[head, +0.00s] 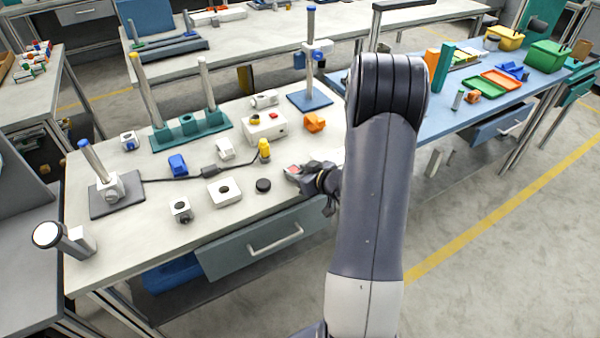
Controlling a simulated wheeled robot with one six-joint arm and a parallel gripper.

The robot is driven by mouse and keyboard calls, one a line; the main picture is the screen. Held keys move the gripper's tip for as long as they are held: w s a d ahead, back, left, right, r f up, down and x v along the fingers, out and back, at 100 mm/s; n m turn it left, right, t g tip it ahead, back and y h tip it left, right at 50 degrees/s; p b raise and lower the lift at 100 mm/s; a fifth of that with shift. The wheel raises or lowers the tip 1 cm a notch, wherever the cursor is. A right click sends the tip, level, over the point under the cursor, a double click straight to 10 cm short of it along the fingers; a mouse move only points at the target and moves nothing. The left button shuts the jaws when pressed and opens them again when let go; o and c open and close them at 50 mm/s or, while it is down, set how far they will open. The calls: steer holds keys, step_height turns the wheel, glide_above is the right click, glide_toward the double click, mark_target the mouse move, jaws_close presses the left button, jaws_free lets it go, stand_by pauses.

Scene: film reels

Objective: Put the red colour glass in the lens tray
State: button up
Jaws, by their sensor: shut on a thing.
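My gripper (303,173) is low over the right part of the near pale bench, close to its front edge. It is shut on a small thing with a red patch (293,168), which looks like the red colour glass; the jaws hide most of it. I cannot tell whether it touches the bench top. I cannot make out for certain which thing is the lens tray. A flat white square piece with a dark round hole (224,191) lies on the bench left of my gripper. A shallow orange tray (502,80) and a green tray (483,87) lie on the blue bench at right.
A black round cap (263,185) and a yellow-topped piece (264,150) stand just left of my gripper. An orange block (314,122) and a post on a blue base (310,99) are behind it. My arm hides the bench's right end.

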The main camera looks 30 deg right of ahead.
steer(key=shift+f, duration=0.1)
steer(key=shift+f, duration=0.15)
steer(key=o, duration=1)
